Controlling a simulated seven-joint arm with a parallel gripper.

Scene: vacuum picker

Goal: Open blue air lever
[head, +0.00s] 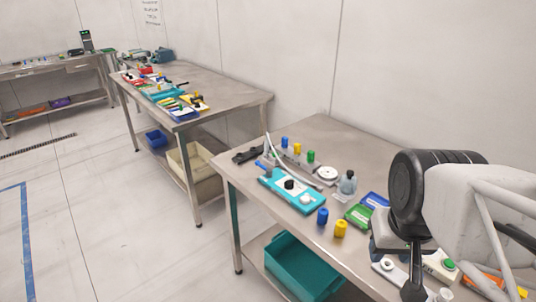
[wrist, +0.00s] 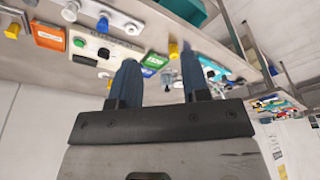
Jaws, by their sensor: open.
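A teal device (head: 292,190) with a black knob lies on the nearest steel table in the head view. A small blue lever-like part (head: 264,168) sticks out at its left end; I cannot tell for sure that it is the air lever. Blue knobs also stand on the grey rail (head: 296,153) behind it and on the table in front (head: 322,216). My gripper (wrist: 160,68) shows in the wrist view with two blue fingers apart and nothing between them. It is apart from the teal device. In the head view its fingers are hidden or out of frame.
A yellow knob (head: 341,228), a clear bottle (head: 347,184), a green tray (head: 359,215) and a blue tray (head: 375,201) crowd the table's right side. A teal bin (head: 300,268) sits below. The table's back part (head: 340,138) is clear. An orange tray (wrist: 53,36) shows in the wrist view.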

